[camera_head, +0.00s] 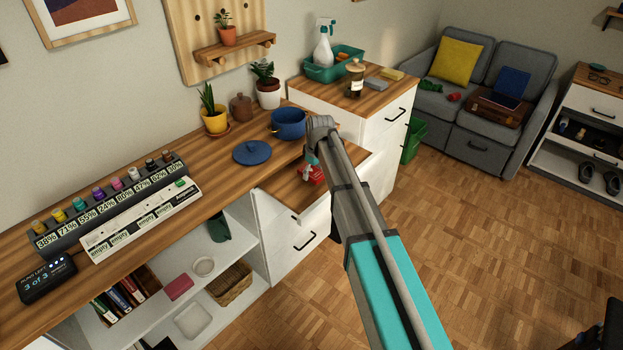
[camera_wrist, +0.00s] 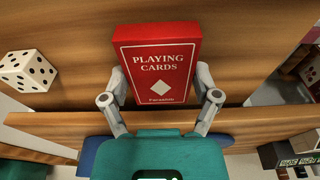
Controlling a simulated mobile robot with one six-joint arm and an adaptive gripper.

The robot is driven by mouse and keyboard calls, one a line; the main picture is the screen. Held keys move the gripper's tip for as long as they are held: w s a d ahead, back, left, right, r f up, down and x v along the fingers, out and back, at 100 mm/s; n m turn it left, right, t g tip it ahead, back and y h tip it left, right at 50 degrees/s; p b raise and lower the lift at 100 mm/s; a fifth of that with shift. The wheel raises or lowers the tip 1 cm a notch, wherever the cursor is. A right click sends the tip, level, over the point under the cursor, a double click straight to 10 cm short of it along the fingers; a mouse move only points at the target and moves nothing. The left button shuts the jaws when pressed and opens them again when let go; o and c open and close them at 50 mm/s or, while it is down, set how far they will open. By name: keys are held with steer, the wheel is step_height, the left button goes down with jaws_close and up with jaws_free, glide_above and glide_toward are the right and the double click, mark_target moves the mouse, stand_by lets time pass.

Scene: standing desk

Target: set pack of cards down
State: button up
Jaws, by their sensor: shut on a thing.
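The pack of cards (camera_wrist: 157,60) is a red box with white lettering, "PLAYING CARDS", and a white diamond. In the wrist view my gripper (camera_wrist: 160,82) has one grey finger on each side of it and is shut on it. In the head view the red pack (camera_head: 312,173) shows partly under my gripper (camera_head: 314,162), over a lower wood-coloured surface (camera_head: 283,187) beside the desk top. I cannot tell whether the pack touches that surface. My arm hides part of this area.
A white die (camera_wrist: 27,72) with dark pips lies on wood left of the pack. A wooden edge (camera_wrist: 55,127) crosses below it. A blue pot (camera_head: 289,123) and blue lid (camera_head: 252,152) are on the desk nearby. A spray bottle (camera_head: 323,45) stands in a green tray behind.

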mark_target(317, 174)
steer(key=shift+f+b, duration=0.35)
steer(key=shift+f, duration=0.35)
steer(key=shift+f, duration=0.1)
steer(key=o, duration=1)
step_height(317, 174, up, 12)
steer(key=s+d+p, duration=0.1)
steer(key=p, duration=1.1)
steer(key=shift+d, duration=0.25)
steer(key=shift+s, duration=0.1)
